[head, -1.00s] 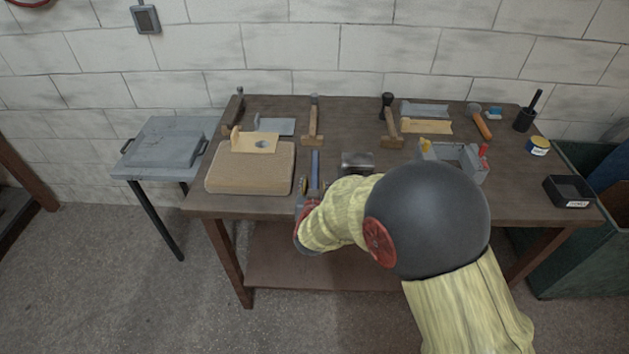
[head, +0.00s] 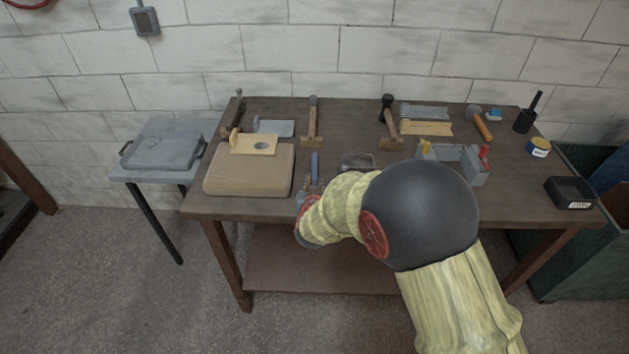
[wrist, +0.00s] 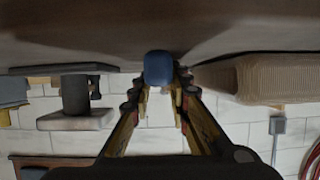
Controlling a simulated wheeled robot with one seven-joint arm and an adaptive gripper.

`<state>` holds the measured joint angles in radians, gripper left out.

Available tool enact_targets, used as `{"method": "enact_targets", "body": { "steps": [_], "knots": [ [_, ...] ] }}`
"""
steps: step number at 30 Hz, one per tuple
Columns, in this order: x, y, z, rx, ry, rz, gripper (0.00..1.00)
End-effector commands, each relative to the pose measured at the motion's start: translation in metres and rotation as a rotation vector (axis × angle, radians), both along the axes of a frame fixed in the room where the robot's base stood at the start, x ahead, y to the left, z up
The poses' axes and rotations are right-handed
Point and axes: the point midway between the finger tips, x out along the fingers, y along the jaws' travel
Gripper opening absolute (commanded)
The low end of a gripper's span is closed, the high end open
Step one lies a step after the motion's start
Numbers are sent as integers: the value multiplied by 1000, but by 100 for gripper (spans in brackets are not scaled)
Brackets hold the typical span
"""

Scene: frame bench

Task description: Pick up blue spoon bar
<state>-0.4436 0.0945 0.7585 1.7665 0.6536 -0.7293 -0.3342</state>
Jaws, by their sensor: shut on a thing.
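The blue spoon bar (head: 315,163) shows in the head view as a narrow upright strip at the bench's front, between the tan pad and a dark metal block. My gripper (head: 306,194) is at its near end, mostly hidden by my own arm. In the wrist view, the bar's blue rounded end (wrist: 158,68) sits between the two fingertips of my gripper (wrist: 158,84). The jaws are shut on the bar. Whether the bar touches the bench top is hard to tell.
The dark metal block (head: 357,160) is close on the right. Hammers (head: 312,125) lie behind. A grey fixture (head: 465,161) stands farther right.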

Motion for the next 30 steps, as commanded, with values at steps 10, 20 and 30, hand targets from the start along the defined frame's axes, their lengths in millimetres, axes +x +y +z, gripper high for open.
{"method": "enact_targets", "body": {
  "steps": [10,20,30],
  "knots": [
    [0,0,0,0,0,0,0],
    [0,0,1,0,-1,0,0],
    [0,0,34,1,-3,0,0]
  ]
}}
